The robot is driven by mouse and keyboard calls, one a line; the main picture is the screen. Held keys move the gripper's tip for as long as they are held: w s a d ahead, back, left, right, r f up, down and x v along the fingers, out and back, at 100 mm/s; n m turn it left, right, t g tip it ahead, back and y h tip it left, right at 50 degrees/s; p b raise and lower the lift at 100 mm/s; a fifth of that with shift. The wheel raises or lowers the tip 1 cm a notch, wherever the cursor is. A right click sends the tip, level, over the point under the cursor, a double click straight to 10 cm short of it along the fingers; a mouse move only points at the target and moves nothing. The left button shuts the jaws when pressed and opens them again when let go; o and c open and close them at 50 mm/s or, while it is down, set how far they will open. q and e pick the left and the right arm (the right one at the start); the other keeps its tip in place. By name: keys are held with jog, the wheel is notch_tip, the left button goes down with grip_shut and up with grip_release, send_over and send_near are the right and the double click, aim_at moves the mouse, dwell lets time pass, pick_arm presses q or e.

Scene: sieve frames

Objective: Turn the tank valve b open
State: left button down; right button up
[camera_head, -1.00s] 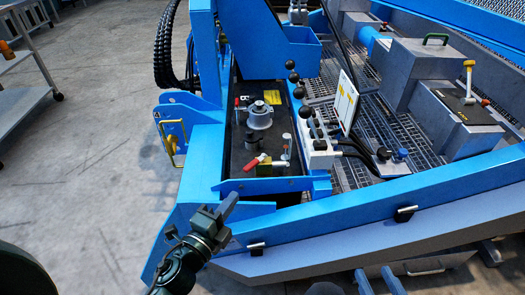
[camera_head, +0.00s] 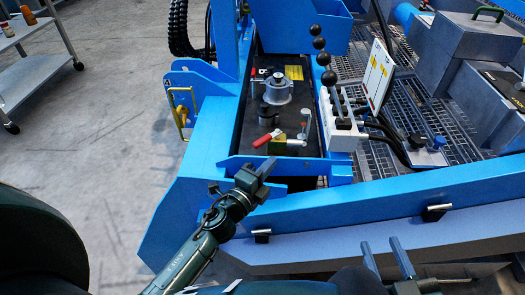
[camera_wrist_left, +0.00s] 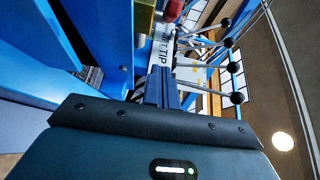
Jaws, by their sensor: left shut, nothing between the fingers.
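In the head view, a black-topped tank (camera_head: 293,121) sits inside the blue frame. A valve with a red handle (camera_head: 266,138) and a yellow-brass body (camera_head: 287,147) is at its near end, handle pointing left. A second, smaller red handle (camera_head: 252,74) is at the far left, beside a white letter-like mark. I cannot tell surely which valve is b. My left gripper (camera_head: 264,168) is shut and empty, near the front blue lip, apart from the near handle. Its closed fingers also show in the left wrist view (camera_wrist_left: 162,86). My right gripper (camera_head: 387,255) is open at the bottom.
A grey filler cap (camera_head: 277,90) stands on the tank. Black-knobbed levers (camera_head: 326,60) rise from a white block (camera_head: 342,137) to the right. A blue front beam (camera_head: 370,199) crosses before my arms. A yellow handle (camera_head: 181,108) is at left.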

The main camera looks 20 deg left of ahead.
aim_at(267, 140)
pick_arm(q)
jog(key=w+a, duration=0.1)
jog(key=w, duration=0.1)
jog(key=w+a, duration=0.2)
jog(key=shift+w, duration=0.15)
dwell(0.4)
jog(key=shift+a+m+h, duration=0.25)
jog(key=shift+m+h, duration=0.05)
jog(key=shift+h, duration=0.2)
